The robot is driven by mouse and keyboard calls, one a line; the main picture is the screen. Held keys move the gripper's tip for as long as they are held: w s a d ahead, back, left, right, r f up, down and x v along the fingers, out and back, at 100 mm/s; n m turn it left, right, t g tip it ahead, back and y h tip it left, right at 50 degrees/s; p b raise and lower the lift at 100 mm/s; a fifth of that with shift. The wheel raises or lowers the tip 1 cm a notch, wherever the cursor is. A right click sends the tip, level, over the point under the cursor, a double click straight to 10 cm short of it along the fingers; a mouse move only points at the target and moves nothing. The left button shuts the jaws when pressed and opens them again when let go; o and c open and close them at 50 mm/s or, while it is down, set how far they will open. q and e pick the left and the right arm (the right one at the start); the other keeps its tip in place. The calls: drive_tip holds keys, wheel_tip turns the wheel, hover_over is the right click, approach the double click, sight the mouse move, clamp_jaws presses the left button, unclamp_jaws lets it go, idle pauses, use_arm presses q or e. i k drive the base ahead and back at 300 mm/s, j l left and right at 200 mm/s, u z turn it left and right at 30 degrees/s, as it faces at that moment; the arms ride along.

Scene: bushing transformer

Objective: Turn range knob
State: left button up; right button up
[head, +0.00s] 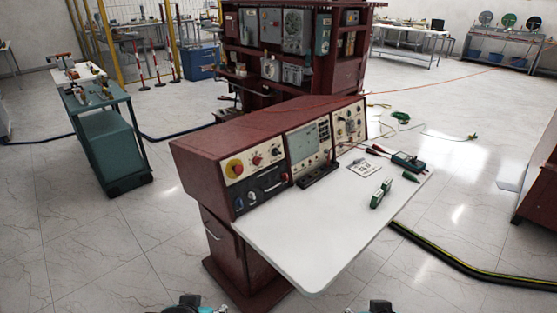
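A dark red control console (190,160) stands in the middle of the head view, with a white worktop (310,235) in front of its panels. The left panel carries a large red knob on a yellow disc (234,168) and smaller red knobs (257,160). The middle panel (303,142) has a screen and small controls. The right panel (350,122) carries several small dials and knobs. Labels are too small to read, so I cannot tell which one is the range knob. Only parts of my arms show at the bottom edge; neither gripper's fingers are visible.
A green handheld device (381,193), a green meter (408,161) with leads and a printed card (362,168) lie on the worktop. A teal cart (115,145) stands left. A black-yellow cable (460,262) runs along the floor at right. A red rack (330,80) stands behind.

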sight(275, 152)
drive_tip(key=i+l+z, duration=0.5)
drive_tip(key=i, duration=0.45)
